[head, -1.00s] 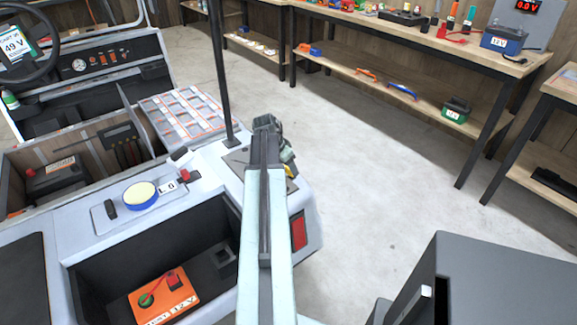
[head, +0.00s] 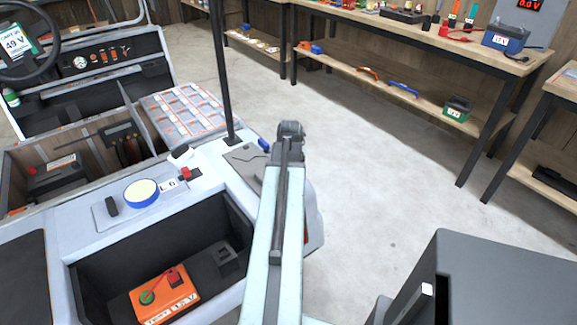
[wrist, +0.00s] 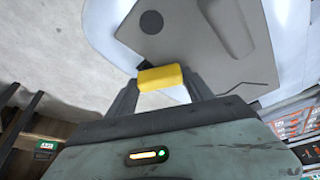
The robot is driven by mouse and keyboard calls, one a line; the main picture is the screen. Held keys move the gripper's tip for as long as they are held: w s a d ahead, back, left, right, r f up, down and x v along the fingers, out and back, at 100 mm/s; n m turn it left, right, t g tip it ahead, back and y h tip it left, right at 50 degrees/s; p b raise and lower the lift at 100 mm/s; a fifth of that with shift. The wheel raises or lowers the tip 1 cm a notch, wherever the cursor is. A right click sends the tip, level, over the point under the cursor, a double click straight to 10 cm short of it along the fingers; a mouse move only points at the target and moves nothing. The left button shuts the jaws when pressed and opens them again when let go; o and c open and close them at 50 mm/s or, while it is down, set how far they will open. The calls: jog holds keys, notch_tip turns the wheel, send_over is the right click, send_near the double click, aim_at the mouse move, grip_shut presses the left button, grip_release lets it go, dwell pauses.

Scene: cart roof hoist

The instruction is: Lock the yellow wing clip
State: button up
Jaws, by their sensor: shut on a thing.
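The yellow wing clip (wrist: 161,77) shows in the wrist view as a short yellow bar between the two dark fingers of my gripper (wrist: 160,86). The gripper is shut on it. Behind it is a grey plate (wrist: 190,30) with a dark round hole and a raised, rounded part. In the head view this grey plate (head: 243,158) lies on the cart's rear corner. My arm hides my fingers and the clip there. How the clip sits against the plate is unclear.
The white cart body (head: 203,205) has an open bay with an orange battery (head: 165,296). A black upright post (head: 221,70) stands beside the plate. A small blue piece (head: 264,145) lies at the plate's far edge. Free concrete floor (head: 370,165) lies to the right, before the workbench (head: 440,50).

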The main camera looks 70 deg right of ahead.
jog(key=n, duration=0.2)
jog(key=s+n+t+y, duration=0.1)
jog(key=n, duration=0.3)
jog(key=shift+s+a+t+y, duration=0.2)
jog(key=shift+a+t+y, duration=0.05)
jog(key=shift+t+y, duration=0.15)
jog(key=shift+n, duration=0.4)
jog(key=o, duration=1.4)
jog(key=shift+c, duration=0.2)
jog(key=shift+w+r, duration=0.1)
jog(key=p+v, duration=0.7)
jog(key=shift+s+r, duration=0.25)
jog(key=shift+r, duration=0.05)
jog(key=shift+a, duration=0.1)
jog(key=shift+w, duration=0.1)
